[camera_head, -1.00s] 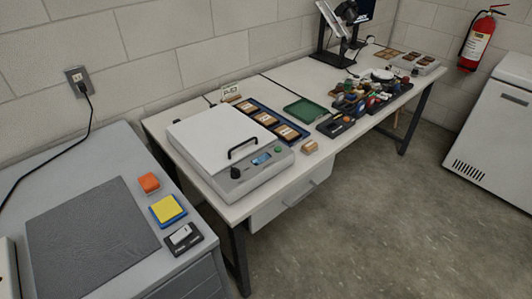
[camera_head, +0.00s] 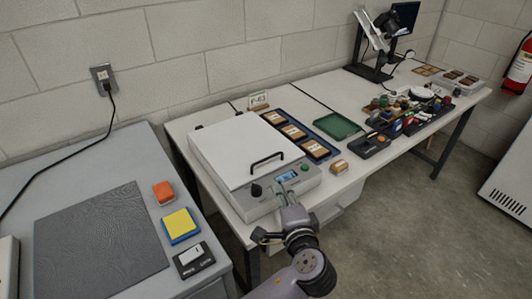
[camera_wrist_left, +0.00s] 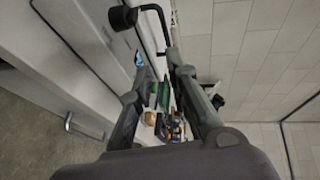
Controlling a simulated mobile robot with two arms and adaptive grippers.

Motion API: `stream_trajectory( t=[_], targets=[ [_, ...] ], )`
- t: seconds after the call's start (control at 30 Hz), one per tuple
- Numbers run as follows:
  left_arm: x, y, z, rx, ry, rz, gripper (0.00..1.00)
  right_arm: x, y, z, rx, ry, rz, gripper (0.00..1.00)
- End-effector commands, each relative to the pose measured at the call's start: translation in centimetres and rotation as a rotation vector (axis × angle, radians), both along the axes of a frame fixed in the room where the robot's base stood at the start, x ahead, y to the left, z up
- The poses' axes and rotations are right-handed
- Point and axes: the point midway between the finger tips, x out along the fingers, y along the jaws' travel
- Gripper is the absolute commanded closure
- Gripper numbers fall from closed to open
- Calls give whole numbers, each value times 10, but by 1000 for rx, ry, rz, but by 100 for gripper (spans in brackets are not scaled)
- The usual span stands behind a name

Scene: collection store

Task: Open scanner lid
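The scanner (camera_head: 262,205) is a grey box on the long table, with a white lid (camera_head: 235,150) lying shut on it. A black bar handle (camera_head: 267,160) stands near the lid's front edge. My left gripper (camera_head: 284,192) is at the scanner's front, by the panel with the small screen and below the handle. In the left wrist view the two fingers (camera_wrist_left: 160,65) are spread and empty. The handle (camera_wrist_left: 158,14) shows just beyond their tips, apart from them as far as I can tell, and a black knob (camera_wrist_left: 122,17) is beside it. My right gripper is out of view.
Right of the scanner are a blue tray of boxed items (camera_head: 318,150), a small wooden block (camera_head: 340,167), a green tray (camera_head: 337,126) and a cluttered dark organizer (camera_head: 369,146). A grey cabinet (camera_head: 100,180) with a dark mat stands left. The wall is close behind.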

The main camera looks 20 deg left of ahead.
Motion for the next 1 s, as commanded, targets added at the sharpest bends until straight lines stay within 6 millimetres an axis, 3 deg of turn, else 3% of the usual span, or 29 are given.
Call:
stream_trajectory(
  t=[0.17, 0.5, 0.8, 1.0],
  targets=[
    [9, 7, 6, 7, -14, 9, 84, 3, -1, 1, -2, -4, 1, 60],
    [69, 41, -7, 8, -13, 10, 84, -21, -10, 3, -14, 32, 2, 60],
    [122, 70, -20, 6, -12, 9, 84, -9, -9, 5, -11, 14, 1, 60],
    [142, 81, -25, 4, -11, 7, 84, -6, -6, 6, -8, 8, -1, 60]
  ],
)
